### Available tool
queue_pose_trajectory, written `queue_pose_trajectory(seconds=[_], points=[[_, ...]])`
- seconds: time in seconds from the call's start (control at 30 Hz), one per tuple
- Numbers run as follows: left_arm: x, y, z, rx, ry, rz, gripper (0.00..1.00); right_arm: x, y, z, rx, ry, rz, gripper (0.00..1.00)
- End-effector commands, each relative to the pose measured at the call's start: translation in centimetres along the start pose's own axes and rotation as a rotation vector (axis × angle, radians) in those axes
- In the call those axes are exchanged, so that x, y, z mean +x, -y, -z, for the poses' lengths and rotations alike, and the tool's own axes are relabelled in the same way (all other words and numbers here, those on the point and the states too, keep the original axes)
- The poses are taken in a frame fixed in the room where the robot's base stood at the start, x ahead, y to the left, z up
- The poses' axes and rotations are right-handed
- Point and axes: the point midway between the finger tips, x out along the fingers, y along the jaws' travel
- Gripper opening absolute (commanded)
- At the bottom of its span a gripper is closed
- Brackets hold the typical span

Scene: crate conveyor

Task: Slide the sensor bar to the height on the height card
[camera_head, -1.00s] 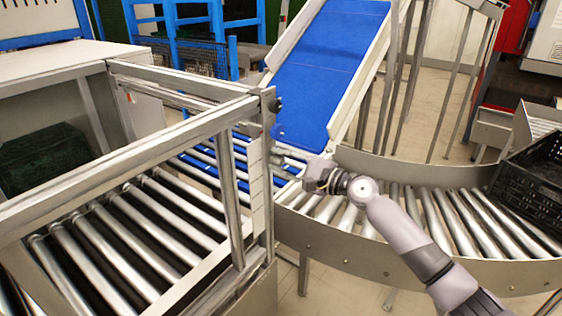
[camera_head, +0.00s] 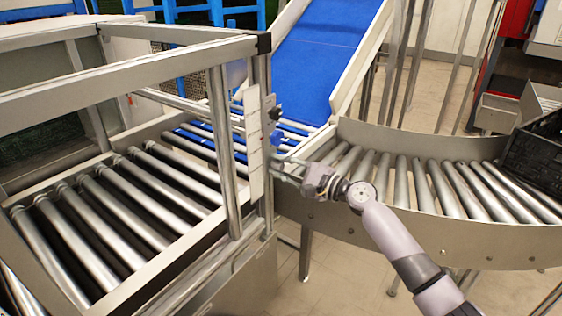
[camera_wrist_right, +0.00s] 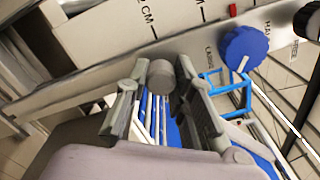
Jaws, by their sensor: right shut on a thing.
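My right gripper (camera_head: 281,165) is at the outer side of the frame's near upright post (camera_head: 262,200). In the right wrist view its fingers (camera_wrist_right: 160,95) are shut around a grey round-ended grip (camera_wrist_right: 161,72), in front of a metal plate with printed marks (camera_wrist_right: 150,22). I cannot tell whether this grip belongs to the sensor bar. A blue knob (camera_head: 278,139) sits just above the gripper, and also shows in the right wrist view (camera_wrist_right: 243,48). A pale scale strip (camera_head: 255,150) runs along the post. I cannot make out a height card. My left gripper is out of view.
The metal frame (camera_head: 150,85) stands over a roller conveyor (camera_head: 125,215) on the left. A blue inclined belt (camera_head: 325,50) rises behind. A curved roller conveyor (camera_head: 420,185) leads right to a black crate (camera_head: 540,155). A black knob (camera_head: 274,113) sits above the blue one.

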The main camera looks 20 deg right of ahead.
Motion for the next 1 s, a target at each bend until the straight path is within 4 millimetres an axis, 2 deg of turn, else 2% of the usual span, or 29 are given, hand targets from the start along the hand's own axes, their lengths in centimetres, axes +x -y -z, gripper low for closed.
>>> queue_pose_trajectory(seconds=[0.03,0.2,0.3,0.5,0.87,0.9,1.0], points=[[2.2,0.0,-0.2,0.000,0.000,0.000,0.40,0.0,-2.5,1.5,0.003,-0.002,-0.008,0.00],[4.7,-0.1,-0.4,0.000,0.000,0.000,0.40,0.0,-5.0,3.2,0.002,-0.002,-0.009,0.00],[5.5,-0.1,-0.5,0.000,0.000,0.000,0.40,0.0,-6.0,3.8,0.002,-0.002,-0.008,0.00],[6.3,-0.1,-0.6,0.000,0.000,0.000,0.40,0.0,-6.7,4.3,0.001,-0.001,-0.007,0.00],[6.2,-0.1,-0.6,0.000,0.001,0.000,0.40,0.0,-6.6,4.3,0.000,-0.001,-0.005,0.00],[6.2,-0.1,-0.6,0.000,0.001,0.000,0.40,0.0,-6.6,4.3,0.000,0.000,-0.005,0.23],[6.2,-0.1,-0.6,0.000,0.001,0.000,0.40,0.0,-6.6,4.3,0.000,0.000,-0.004,0.30]])
